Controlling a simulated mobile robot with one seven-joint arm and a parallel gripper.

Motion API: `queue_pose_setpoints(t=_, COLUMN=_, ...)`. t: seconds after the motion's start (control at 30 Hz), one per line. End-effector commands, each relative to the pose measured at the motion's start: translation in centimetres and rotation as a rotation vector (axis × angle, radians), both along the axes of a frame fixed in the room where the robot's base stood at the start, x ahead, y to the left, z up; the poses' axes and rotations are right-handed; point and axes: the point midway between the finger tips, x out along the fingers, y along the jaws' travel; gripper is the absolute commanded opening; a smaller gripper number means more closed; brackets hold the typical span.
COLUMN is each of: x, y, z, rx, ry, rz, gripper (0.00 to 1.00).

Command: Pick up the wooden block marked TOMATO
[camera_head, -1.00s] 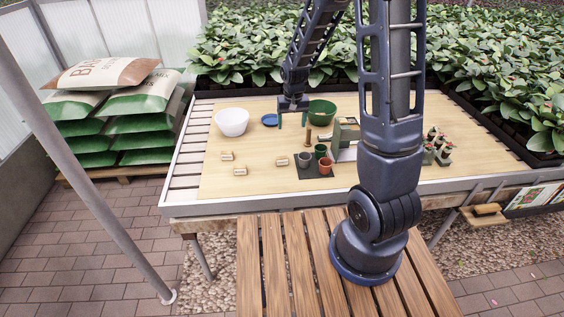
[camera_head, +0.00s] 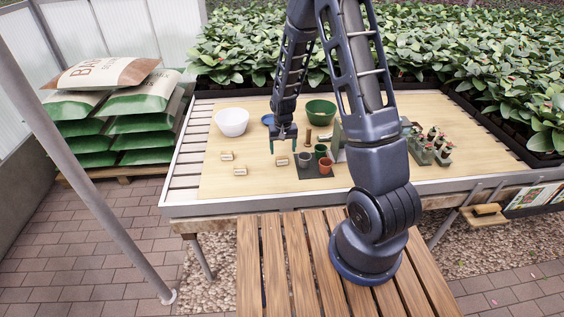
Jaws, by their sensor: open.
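Three small wooden blocks with pale labels lie on the wooden table top: one (camera_head: 227,155) at the back left, one (camera_head: 240,171) in front of it, and one (camera_head: 282,161) to the right, beside a dark mat. The labels are too small to read, so I cannot tell which is marked TOMATO. My gripper (camera_head: 283,150) is open and empty, pointing down, with its fingertips close above or just behind the right block. I cannot tell the exact height. That block is not between the fingers.
The dark mat (camera_head: 308,172) with several small pots stands right of the gripper. A white bowl (camera_head: 232,122), a blue dish (camera_head: 267,119) and a green bowl (camera_head: 320,111) stand behind. Small plants (camera_head: 430,148) are far right. The table's left front is clear.

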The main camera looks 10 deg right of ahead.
Motion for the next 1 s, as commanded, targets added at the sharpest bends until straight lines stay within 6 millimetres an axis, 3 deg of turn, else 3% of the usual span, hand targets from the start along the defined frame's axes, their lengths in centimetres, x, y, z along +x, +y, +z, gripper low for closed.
queue_pose_setpoints(t=0.17, x=0.1, y=0.1, z=-0.9, rx=-0.001, ry=0.002, rz=0.000, gripper=0.75)
queue_pose_setpoints(t=0.53, x=0.4, y=0.5, z=-4.9, rx=-0.001, ry=0.002, rz=0.000, gripper=0.75)
queue_pose_setpoints(t=0.87, x=0.5, y=0.5, z=-5.4, rx=0.000, ry=0.000, rz=0.000, gripper=0.75)
queue_pose_setpoints(t=1.0, x=0.5, y=0.5, z=-5.4, rx=0.000, ry=0.000, rz=0.000, gripper=0.51)
